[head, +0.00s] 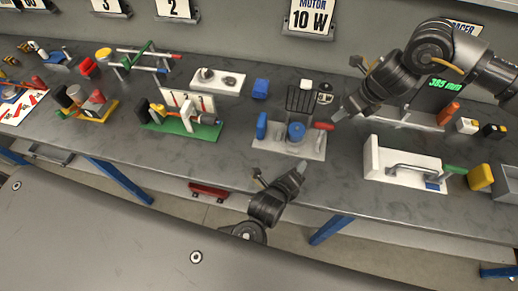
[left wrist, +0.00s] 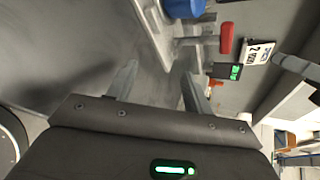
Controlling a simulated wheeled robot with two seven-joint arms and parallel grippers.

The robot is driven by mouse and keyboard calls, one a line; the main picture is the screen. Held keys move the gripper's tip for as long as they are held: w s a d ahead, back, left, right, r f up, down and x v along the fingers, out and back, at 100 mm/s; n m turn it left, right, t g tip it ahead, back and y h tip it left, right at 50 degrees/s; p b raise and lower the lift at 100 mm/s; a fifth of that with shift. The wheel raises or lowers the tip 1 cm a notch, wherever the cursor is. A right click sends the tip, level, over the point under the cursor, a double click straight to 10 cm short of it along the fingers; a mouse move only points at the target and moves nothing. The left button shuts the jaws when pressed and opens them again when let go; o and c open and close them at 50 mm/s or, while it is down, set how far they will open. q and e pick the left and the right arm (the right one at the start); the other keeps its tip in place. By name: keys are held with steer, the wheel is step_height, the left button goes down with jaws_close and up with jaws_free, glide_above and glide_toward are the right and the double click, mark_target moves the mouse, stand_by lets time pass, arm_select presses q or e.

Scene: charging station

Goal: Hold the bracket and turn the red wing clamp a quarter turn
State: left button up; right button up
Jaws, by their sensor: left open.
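The red wing clamp (head: 324,126) stands at the right side of a light grey base plate (head: 262,146). In the left wrist view, the clamp (left wrist: 226,38) is a red bar on a grey shaft. A blue round part (head: 296,131) sits beside it. I cannot tell which part is the bracket. My left gripper (head: 300,168) is just in front of the plate; its two fingers show apart and empty in the left wrist view (left wrist: 158,85). My right gripper (head: 338,116) is just right of the red clamp. Its finger gap is not clear, nor is any contact.
A blue upright handle (head: 261,126) stands on the plate's left, and a black rack (head: 300,98) is behind. A white fixture with a metal handle (head: 410,170) is on the right. A green-based fixture (head: 180,127) is on the left.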

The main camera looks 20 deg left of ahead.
mark_target(262, 124)
arm_select(q)
steer(key=w+a+m+t, duration=0.1)
steer(key=a, duration=0.1)
steer(key=a+m+t+y, duration=0.1)
steer(key=a, duration=0.1)
steer(key=w+a+f+m+y, duration=0.1)
steer(key=a+m, duration=0.1)
steer(key=a, duration=0.1)
steer(key=shift+w+t, duration=0.35)
steer(key=shift+t, duration=0.05)
steer(key=a+m+t, duration=0.1)
steer(key=a, duration=0.1)
steer(key=w+a+r+m+t+y, duration=0.1)
steer(key=a+m, duration=0.1)
steer(key=a+m+t+y, duration=0.1)
steer(key=a+m, duration=0.1)
steer(key=a, duration=0.1)
steer(key=shift+w+r, duration=0.15)
steer(key=shift+r, duration=0.1)
steer(key=w, duration=1)
steer(key=shift+w+a, duration=0.3)
steer(key=shift+w, duration=0.1)
jaws_close()
